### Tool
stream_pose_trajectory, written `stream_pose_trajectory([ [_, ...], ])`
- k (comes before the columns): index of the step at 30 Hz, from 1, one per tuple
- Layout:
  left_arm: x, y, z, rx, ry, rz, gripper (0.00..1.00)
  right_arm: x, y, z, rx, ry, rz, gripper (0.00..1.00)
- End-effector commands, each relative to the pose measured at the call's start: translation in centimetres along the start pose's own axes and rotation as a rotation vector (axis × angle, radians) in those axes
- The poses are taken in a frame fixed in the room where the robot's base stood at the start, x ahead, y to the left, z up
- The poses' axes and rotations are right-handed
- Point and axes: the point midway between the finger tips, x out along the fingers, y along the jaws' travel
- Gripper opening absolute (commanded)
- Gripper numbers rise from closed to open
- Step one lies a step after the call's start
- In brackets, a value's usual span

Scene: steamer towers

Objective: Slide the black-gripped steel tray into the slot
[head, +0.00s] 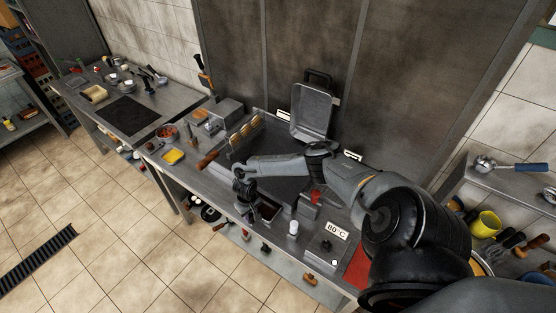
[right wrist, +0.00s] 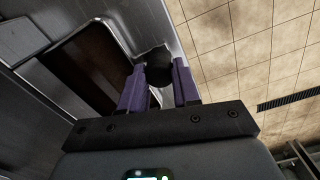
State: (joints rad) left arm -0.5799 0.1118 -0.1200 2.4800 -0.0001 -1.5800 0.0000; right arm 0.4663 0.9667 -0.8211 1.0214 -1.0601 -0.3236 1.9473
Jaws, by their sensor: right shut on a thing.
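My right gripper (head: 243,191) reaches in from the right over the front edge of the steel counter. In the right wrist view its purple fingers (right wrist: 159,88) are closed around a round black grip (right wrist: 158,66), which I take as the grip of the steel tray. The rest of the tray is hard to make out. Beside the grip is a dark brown rectangular opening (right wrist: 95,62) with a steel surround. I cannot tell how far the tray sits in the slot. My left gripper is not in view.
A raised steel pan-like lid (head: 312,112) stands at the counter's back. A white shaker (head: 293,228) and an "80°C" display (head: 337,231) are to the right. A yellow item (head: 173,156) lies to the left. The tiled floor in front is open.

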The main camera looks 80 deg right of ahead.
Motion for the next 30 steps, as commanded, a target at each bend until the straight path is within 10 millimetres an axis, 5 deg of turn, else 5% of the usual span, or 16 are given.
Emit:
stream_pose_trajectory([
  [30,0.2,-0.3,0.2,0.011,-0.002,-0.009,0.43,0.0,2.0,-0.6,0.000,0.000,0.000,0.00],
])
